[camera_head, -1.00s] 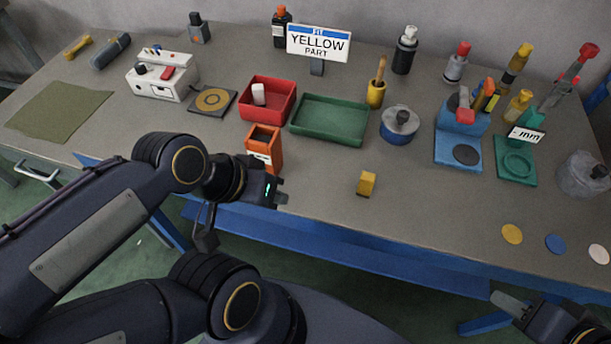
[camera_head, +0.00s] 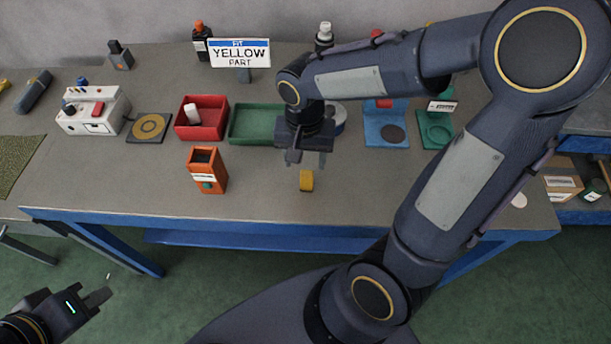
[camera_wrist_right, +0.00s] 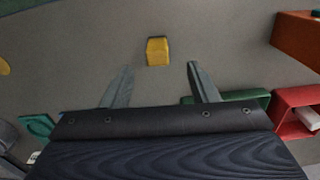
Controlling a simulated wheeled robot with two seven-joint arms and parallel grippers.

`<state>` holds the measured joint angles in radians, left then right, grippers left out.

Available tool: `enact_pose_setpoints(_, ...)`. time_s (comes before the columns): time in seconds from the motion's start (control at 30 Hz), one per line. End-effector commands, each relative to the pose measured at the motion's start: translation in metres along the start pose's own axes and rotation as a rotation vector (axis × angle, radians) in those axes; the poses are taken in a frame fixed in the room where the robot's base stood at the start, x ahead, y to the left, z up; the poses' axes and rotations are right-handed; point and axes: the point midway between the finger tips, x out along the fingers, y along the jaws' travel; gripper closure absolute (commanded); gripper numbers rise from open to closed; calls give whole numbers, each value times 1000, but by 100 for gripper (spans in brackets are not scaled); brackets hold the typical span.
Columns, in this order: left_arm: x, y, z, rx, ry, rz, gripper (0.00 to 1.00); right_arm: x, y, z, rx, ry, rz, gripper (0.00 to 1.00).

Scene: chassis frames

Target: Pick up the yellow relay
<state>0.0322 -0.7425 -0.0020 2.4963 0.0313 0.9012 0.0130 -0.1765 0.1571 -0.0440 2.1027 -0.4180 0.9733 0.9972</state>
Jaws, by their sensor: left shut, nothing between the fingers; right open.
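The yellow relay (camera_head: 306,180) is a small yellow block on the grey bench, near its front edge. My right gripper (camera_head: 308,160) is open and empty, just behind and above the relay in the head view. In the right wrist view the relay (camera_wrist_right: 158,51) lies beyond the two spread fingertips (camera_wrist_right: 160,66), about midway between them and touching neither. My left gripper (camera_head: 103,294) is shut and empty, low at the left, in front of the bench and well away from the relay.
An orange box (camera_head: 207,172) stands left of the relay. A red bin (camera_head: 222,128) and a green tray (camera_head: 250,138) lie behind. A sign reading "FIT YELLOW PART" (camera_head: 240,54) stands at the back. Blue (camera_head: 385,138) and green fixtures (camera_head: 437,142) sit to the right. Bench around the relay is clear.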

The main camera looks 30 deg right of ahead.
Motion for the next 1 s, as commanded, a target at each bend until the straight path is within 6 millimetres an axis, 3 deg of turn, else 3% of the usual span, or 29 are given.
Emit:
enact_pose_setpoints(0.5, -3, 1, -2, 0, 0, 0, 100, 67, 3, -3, 0, -4, 1, 46)
enact_pose_setpoints(0.77, -3, 1, -2, 0, 0, 0, 100, 70, 3, -3, 1, -1, -2, 46)
enact_pose_setpoints(1.0, -3, 1, -2, 0, 0, 0, 100, 70, 3, -4, 0, -1, -3, 74)
